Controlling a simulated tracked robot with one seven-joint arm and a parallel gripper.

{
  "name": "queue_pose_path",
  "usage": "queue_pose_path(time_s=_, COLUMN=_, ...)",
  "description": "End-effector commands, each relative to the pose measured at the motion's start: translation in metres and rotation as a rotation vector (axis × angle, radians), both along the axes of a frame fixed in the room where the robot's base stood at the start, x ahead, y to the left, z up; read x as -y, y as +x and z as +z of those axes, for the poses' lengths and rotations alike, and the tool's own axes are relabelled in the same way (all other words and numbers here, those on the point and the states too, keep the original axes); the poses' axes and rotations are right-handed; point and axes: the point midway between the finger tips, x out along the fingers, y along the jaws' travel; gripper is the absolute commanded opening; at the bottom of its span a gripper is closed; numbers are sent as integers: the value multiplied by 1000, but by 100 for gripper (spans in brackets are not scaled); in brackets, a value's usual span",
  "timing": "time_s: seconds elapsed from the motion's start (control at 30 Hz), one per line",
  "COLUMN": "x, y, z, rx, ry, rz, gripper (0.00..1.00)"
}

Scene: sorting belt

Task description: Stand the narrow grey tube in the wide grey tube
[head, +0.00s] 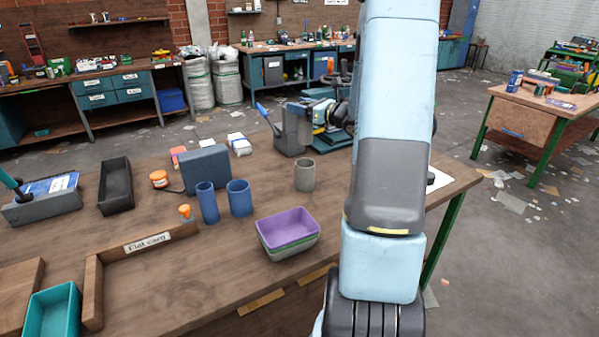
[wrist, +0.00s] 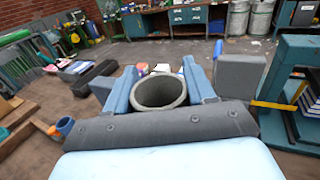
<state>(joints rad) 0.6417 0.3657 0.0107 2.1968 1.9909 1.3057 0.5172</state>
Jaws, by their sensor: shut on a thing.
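A grey tube (head: 304,175), which I take as the wide one, stands upright on the bench in the head view, just left of my arm. In the wrist view, my gripper (wrist: 159,88) is shut on another grey tube (wrist: 160,105), taken as the narrow one. Its open round rim shows between the two blue fingers. Its lower part is hidden by my gripper's body. In the head view my own arm hides my gripper and the held tube. I cannot make out the standing grey tube in the wrist view.
Two blue tubes (head: 207,202) (head: 239,197) stand left of the standing grey tube. Purple and green stacked trays (head: 288,243) lie in front of it. A blue-grey box (head: 205,168) and a dark holder (head: 291,132) stand behind. Bare bench lies around the standing tube.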

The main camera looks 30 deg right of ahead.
Motion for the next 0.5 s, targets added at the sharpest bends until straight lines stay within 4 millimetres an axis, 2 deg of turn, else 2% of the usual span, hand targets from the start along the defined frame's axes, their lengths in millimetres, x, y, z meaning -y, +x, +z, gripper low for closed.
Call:
queue_pose_path(time_s=0.2, x=-2, y=1, z=-47, rx=-7, ry=5, rz=4, gripper=11)
queue_pose_path(time_s=0.5, x=-3, y=1, z=-106, rx=-4, ry=5, rz=4, gripper=11)
